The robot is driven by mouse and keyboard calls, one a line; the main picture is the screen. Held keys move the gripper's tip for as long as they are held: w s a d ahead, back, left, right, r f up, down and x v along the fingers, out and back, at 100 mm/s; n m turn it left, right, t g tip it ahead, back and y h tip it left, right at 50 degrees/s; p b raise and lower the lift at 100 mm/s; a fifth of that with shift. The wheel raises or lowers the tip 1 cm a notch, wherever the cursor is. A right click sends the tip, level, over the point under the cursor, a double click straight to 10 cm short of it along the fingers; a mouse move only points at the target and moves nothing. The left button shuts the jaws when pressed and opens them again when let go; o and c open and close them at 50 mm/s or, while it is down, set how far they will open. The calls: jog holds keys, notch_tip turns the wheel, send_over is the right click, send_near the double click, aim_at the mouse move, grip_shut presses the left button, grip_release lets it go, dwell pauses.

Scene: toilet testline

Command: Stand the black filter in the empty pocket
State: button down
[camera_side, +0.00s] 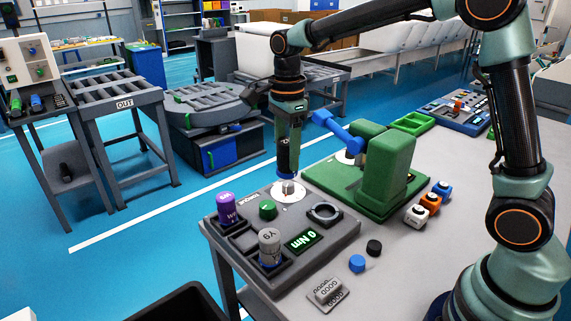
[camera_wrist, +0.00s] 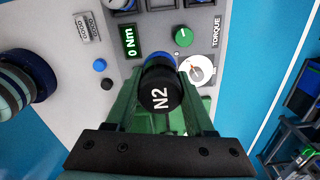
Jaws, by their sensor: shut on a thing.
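My gripper (camera_side: 288,150) is shut on the black filter (camera_wrist: 160,92), which has "N2" on its end and blue at its far end. The empty pocket (camera_side: 243,241) is a dark square recess between the purple filter (camera_side: 228,208) and the grey "Y9" filter (camera_side: 270,245), which both stand upright in pockets.
The grey panel also bears a green knob (camera_side: 268,209), a "0 Nm" display (camera_side: 301,240) and a dark ring (camera_side: 324,213). A green fixture with a blue lever (camera_side: 338,131) stands behind. Blue and black caps (camera_side: 357,263) and a counter (camera_side: 327,291) lie in front.

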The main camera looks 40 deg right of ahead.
aim_at(227, 210)
jog(key=shift+w+a+f, duration=0.25)
jog(key=shift+a+f, duration=1.5)
jog(key=shift+f, duration=0.55)
jog(key=shift+w+a+f, duration=0.25)
jog(key=shift+a+f, duration=1.5)
jog(key=shift+f, duration=0.55)
jog(key=shift+w+a+f, duration=0.25)
jog(key=shift+a+f, duration=1.5)
jog(key=shift+f, duration=0.55)
jog(key=shift+f, duration=0.25)
jog(key=shift+c, duration=1)
grip_release()
